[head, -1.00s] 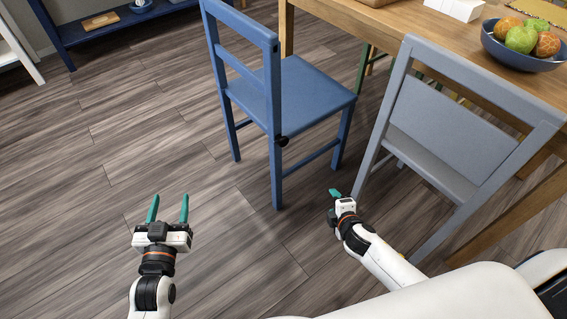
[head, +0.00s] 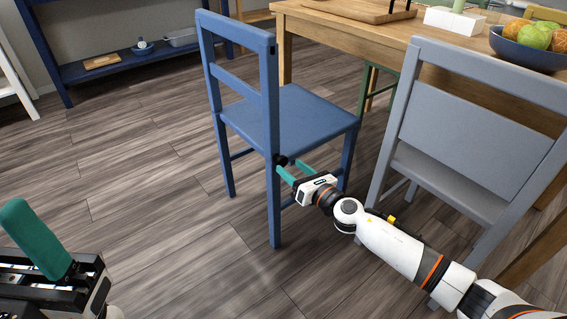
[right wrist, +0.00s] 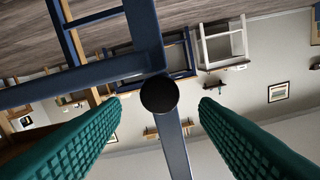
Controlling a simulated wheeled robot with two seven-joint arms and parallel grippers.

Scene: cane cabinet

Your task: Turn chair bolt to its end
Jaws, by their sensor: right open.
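The blue chair (head: 305,112) stands upright on the floor. Its black round bolt (head: 282,160) sits on the rear leg near the seat corner. In the right wrist view the bolt (right wrist: 158,95) shows face-on, in the gap between the two green fingers, touching neither in the picture. My right gripper (head: 290,168) is open and empty, with its fingertips close to the bolt. The open fingers also fill both sides of the right wrist view (right wrist: 160,110). My left gripper (head: 40,245) is at the lower left, far from the chair; only one finger shows clearly.
A grey chair (head: 465,130) stands to the right of my right gripper, close to my right arm. The wooden table (head: 400,27) is behind both chairs, with a fruit bowl (head: 528,50) on it. A blue shelf (head: 110,75) is at the back left. The floor (head: 150,200) left of the blue chair is clear.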

